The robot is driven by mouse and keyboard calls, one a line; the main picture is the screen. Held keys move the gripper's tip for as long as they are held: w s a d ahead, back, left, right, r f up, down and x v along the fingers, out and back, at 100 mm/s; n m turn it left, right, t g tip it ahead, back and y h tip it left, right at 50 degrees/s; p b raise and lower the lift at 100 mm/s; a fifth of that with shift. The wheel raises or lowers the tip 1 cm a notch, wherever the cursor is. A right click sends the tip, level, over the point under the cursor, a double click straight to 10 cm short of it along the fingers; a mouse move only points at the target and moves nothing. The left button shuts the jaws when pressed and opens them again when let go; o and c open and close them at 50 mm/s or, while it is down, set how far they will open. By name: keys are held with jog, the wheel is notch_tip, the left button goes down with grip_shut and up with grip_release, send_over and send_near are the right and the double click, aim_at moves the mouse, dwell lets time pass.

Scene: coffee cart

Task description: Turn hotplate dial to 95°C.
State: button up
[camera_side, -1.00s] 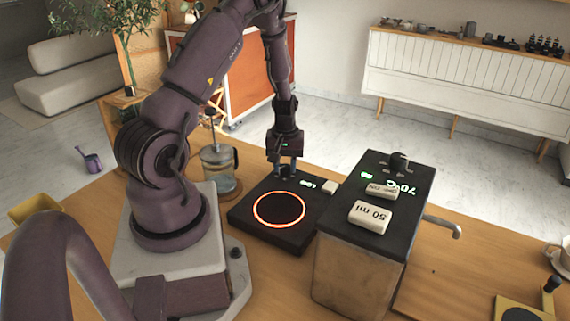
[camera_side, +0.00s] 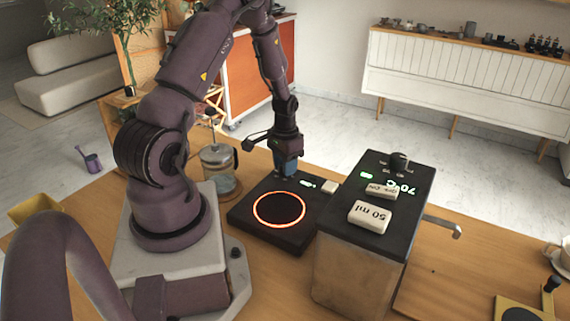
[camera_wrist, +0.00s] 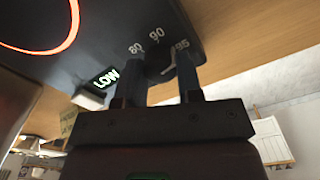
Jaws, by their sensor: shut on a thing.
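The black hotplate (camera_side: 246,214) lies on the wooden table with its ring glowing orange. It also shows in the wrist view (camera_wrist: 85,50), with a green "LOW" display (camera_wrist: 106,79). My gripper (camera_side: 285,173) points down at the hotplate's far edge. In the wrist view my gripper (camera_wrist: 160,66) has its two fingers on either side of the dark dial (camera_wrist: 160,68), shut on it. The marks 80, 90 and 95 show around the dial. A short pale line shows on the dial near the right finger. The fingers partly hide the dial, so its exact setting cannot be read.
A glass French press (camera_side: 218,168) stands left of the hotplate. A pale button block (camera_side: 329,188) sits at the hotplate's right corner.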

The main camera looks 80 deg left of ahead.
jog(key=shift+m, duration=0.8)
jog(key=o, duration=0.9)
jog(key=shift+r, duration=0.15)
notch_tip(320, 180, up, 13)
jog(key=shift+f, duration=0.1)
